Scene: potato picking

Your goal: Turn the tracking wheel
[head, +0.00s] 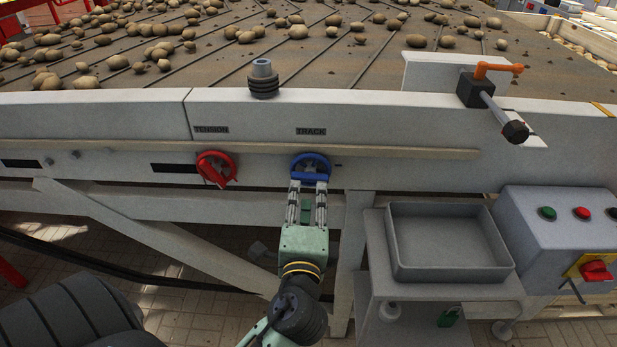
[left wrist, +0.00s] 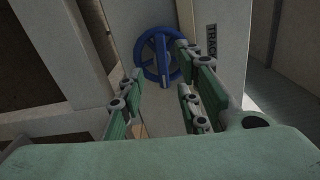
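The blue tracking wheel (head: 310,166) is mounted on the light grey side panel of the conveyor, under the label TRACK. My left gripper (head: 308,186) is directly below and in front of it, with its fingertips at the wheel's lower edge. In the left wrist view, the wheel (left wrist: 159,56) shows beyond and between the fingertips of my left gripper (left wrist: 158,66). Its green-padded fingers are spread apart. I cannot tell whether the fingertips touch the wheel. My right gripper is not in view.
A red wheel (head: 215,168) labelled TENSION is to the left. A grey tray (head: 450,272) and a control box (head: 565,240) with buttons stand at the right. A clamp with an orange handle (head: 498,68) juts out above. Potatoes lie on the belt.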

